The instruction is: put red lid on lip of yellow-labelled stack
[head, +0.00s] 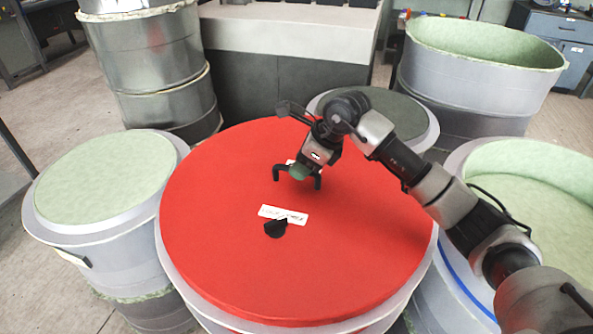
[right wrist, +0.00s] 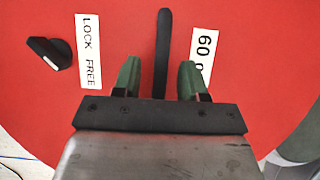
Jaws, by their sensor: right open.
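The red lid (head: 365,230) is a wide flat disc lying level on a grey round mould in the middle of the head view. A black bar handle (right wrist: 163,45) stands on it, between a "LOCK FREE" label (right wrist: 88,50) and a second label (right wrist: 204,50). A black knob (head: 275,229) is beside the first label. My right gripper (head: 299,173) is over the handle, open, with its green fingertips (right wrist: 160,78) on either side of the bar. Gaps show on both sides of the bar. I see no yellow label. My left gripper is not in view.
A pale-green-topped mould (head: 105,180) stands close at the left. Open moulds stand at the right (head: 530,210) and far right (head: 480,60); the nearer has a blue stripe. A dark green-topped mould (head: 395,112) is behind the lid. A metal stack (head: 150,60) stands back left.

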